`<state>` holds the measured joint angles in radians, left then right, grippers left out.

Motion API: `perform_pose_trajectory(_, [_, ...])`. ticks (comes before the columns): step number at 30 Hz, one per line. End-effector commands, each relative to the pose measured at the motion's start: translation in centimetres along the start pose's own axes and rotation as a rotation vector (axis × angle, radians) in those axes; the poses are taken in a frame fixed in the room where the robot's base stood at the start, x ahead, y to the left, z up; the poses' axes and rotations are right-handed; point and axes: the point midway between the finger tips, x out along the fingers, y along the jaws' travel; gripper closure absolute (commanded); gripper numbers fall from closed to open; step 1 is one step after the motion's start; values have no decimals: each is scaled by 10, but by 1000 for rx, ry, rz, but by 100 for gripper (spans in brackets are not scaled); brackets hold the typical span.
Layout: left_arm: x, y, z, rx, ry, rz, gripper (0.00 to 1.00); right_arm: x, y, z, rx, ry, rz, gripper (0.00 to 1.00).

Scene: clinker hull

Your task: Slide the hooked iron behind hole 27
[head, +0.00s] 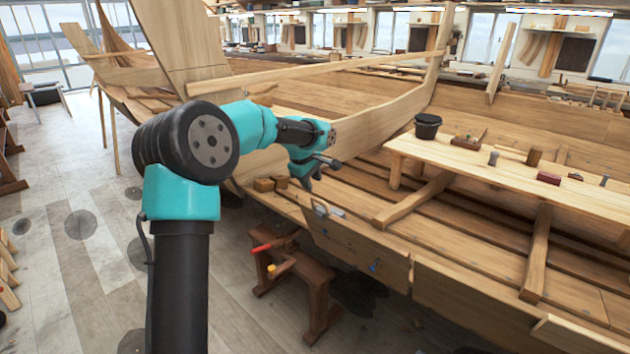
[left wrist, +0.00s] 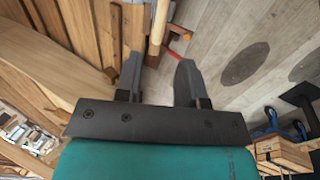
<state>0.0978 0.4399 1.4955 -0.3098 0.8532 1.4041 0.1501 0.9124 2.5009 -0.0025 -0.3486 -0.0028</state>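My left gripper (head: 308,182) is over the near edge of the hull, beside two small wooden blocks (head: 270,184). In the left wrist view its two fingers (left wrist: 160,62) are apart with nothing held between them. A small pale curved piece (head: 320,208) lies on the hull's edge below the gripper, with a grey piece (head: 337,212) beside it. I cannot tell whether either is the hooked iron. The near hull plank (head: 360,250) has small blue marks, but no hole number is readable, so hole 27 cannot be picked out. My right gripper is not in view.
A wooden sawhorse (head: 308,287) with red-handled and yellow-ended tools stands beside the hull. A plank bench (head: 500,178) across the hull holds a black bucket (head: 427,126) and several small tools. The floor at left is mostly clear.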

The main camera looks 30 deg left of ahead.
Motion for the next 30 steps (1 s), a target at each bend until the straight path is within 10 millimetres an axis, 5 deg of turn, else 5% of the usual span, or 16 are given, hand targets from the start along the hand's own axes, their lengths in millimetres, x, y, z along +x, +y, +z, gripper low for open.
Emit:
perform_pose_trajectory(11, [10,0,0,1,-1,-1,64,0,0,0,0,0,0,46])
perform_pose_trajectory(30, [68,0,1,1,-2,0,64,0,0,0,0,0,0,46])
